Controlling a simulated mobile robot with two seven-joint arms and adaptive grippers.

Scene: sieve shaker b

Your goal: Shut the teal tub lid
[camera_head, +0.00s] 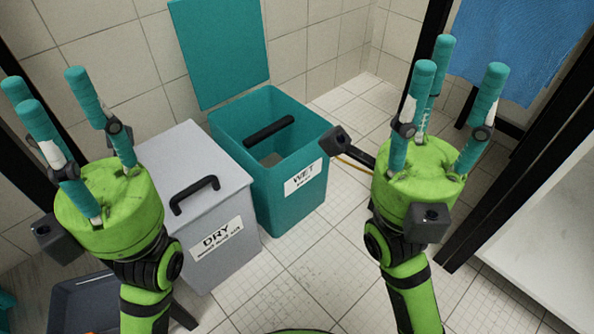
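The teal tub (255,190) stands on the floor in the middle, with a white label reading "WET". Its teal lid (222,50) is open and stands up at the tub's back, near the tiled wall. A dark bar (269,131) shows at the tub's opening; I cannot tell what it is fixed to. My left gripper (42,92) is at the left, in front of the grey tub, its teal-tipped fingers spread and empty. My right gripper (456,62) is to the right of the teal tub, fingers also spread and empty. Neither appears to touch the lid.
A grey tub (235,195) labelled "DRY", with a black handle on its closed top, stands left of the teal tub. A blue cloth (525,45) hangs at upper right by a dark frame and white surface (540,230). Tiled floor (310,270) is clear in front.

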